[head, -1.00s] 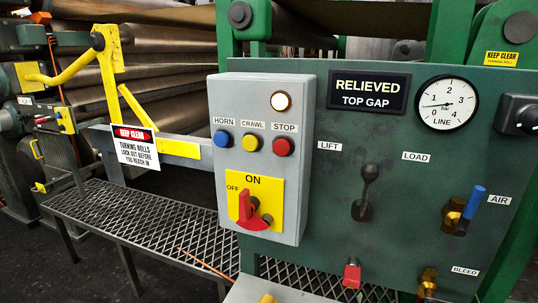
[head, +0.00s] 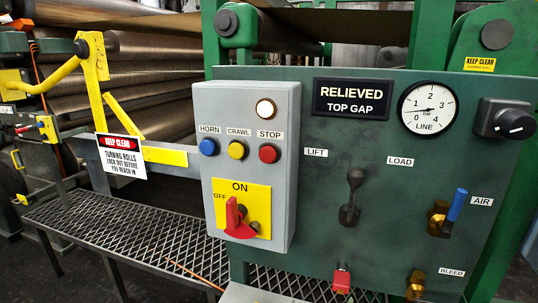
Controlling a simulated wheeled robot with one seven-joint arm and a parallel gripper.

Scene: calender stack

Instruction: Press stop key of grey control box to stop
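The grey control box (head: 224,121) stands at the middle left of the head view, fixed beside a dark green panel. Its red stop key (head: 268,153) sits under the label STOP, at the right end of a row. A blue horn key (head: 208,147) and a yellow crawl key (head: 237,150) are to its left. A round lamp (head: 265,109) above the keys looks pale and lit. A red rotary switch (head: 235,218) on a yellow plate is below. Nothing covers the stop key. My gripper is not in view.
The green panel (head: 393,150) carries a gauge (head: 428,107), a black lever (head: 351,196), a blue-handled valve (head: 455,206) and a red-tipped fitting (head: 341,279). A yellow guard arm (head: 93,65), a KEEP CLEAR sign (head: 121,156) and a mesh step (head: 120,233) are at left. Large rolls lie behind.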

